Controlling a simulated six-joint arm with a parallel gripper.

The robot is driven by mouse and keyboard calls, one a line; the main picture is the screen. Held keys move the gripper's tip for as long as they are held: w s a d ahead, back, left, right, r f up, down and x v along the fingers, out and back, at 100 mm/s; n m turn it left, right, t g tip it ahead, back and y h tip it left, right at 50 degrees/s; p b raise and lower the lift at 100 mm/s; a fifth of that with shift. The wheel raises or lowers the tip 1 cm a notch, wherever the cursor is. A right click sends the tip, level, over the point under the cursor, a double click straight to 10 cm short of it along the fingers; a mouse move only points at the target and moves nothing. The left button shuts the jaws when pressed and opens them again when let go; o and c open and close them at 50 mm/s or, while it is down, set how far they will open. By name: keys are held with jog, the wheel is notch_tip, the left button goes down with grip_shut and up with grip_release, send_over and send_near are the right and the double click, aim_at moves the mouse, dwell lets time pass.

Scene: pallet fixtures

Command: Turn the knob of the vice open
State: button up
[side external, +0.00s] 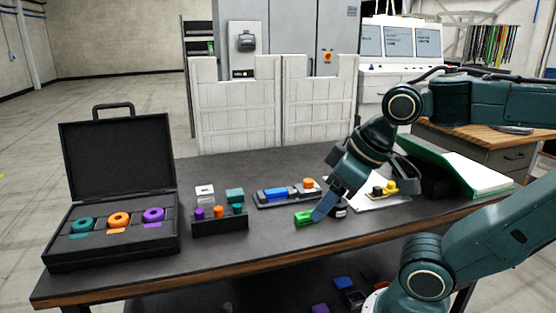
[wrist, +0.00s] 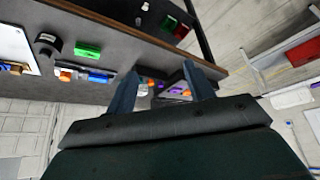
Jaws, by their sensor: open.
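The vice (side external: 264,202) looks like a low dark fixture with a blue block on it, on the table behind my gripper. An orange knob (side external: 308,184) stands at its right end. In the wrist view the vice (wrist: 97,78) lies left of my fingers, with the orange knob (wrist: 66,74) at its left. My gripper (side external: 318,215) points down over the table, in front of the vice and apart from the knob. In the wrist view its two fingers (wrist: 160,70) are spread with nothing held between them.
A green block (side external: 304,217) lies beside my fingertips; contact is unclear. A dark cylinder (side external: 341,209) stands just behind the fingers. A rack (side external: 220,224) of coloured pieces and an open black case (side external: 112,252) are to the left. A white board (side external: 372,203) lies right.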

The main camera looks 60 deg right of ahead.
jog(key=w+d+r+g+h, duration=0.1)
jog(key=w+d+r+g, duration=0.1)
jog(key=w+d+r, duration=0.5)
jog(key=g+y, duration=0.1)
jog(key=g, duration=0.3)
send_over(308, 180)
notch_tip(308, 180, down, 10)
jog(key=f, duration=0.1)
jog(key=shift+d+r, duration=0.2)
jog(key=shift+f, duration=6.85)
